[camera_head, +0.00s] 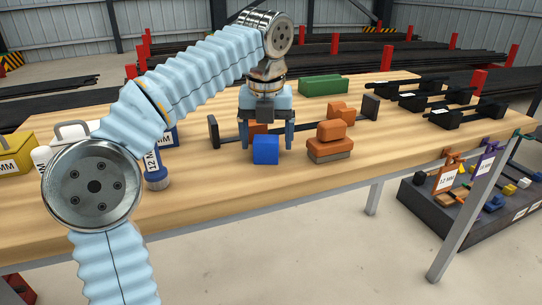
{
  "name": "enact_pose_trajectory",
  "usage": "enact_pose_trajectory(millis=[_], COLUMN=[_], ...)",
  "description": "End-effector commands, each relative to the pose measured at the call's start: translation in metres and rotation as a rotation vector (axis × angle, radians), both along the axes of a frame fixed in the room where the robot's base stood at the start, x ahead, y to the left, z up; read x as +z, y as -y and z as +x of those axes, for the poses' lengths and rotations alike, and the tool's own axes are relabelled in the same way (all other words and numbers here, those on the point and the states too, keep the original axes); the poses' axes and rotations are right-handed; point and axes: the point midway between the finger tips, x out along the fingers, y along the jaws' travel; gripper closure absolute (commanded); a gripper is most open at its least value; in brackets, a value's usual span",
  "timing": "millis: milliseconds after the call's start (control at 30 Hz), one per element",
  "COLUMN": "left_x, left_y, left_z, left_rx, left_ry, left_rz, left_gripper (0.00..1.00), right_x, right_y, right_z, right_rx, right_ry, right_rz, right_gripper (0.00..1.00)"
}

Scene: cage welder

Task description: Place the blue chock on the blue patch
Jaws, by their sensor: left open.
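A blue chock (266,150), a small block, sits on the wooden table (215,205) near its front. My left gripper (268,143) points down just above and behind the chock. Its fingers are open, one to each side of the chock in the picture. I cannot tell whether they touch it. No blue patch can be made out on the table. My right gripper is not in view.
An orange block on a grey-brown base (330,150) stands close right of the chock. A dark bar with end plates (371,107) runs behind. A green block (323,86) and black clamps (463,116) lie farther back.

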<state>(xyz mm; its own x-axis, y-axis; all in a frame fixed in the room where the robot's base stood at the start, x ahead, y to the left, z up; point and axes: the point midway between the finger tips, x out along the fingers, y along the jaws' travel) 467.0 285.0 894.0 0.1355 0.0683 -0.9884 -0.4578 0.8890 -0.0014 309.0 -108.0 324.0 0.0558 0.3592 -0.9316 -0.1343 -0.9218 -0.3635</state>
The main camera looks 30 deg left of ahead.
Motion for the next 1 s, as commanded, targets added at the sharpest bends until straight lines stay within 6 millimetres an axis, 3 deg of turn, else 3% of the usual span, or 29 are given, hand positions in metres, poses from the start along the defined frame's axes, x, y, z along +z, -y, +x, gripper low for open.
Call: enact_pose_trajectory(millis=[167, 567, 1000], left_x=[0.001, 0.001, 0.011], left_y=[0.0, 0.0, 0.005], left_z=[0.0, 0.0, -0.001], left_rx=[0.0, 0.001, 0.0], left_ry=[-0.001, 0.0, 0.0], left_rz=[0.0, 0.0, 0.001], left_gripper=[0.17, 0.78, 0.8], right_x=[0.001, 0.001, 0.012], right_y=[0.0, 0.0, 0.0], right_z=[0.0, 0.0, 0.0], right_rx=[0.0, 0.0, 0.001], right_ry=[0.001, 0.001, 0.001], right_rz=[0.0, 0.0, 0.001], right_gripper=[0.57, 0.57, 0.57])
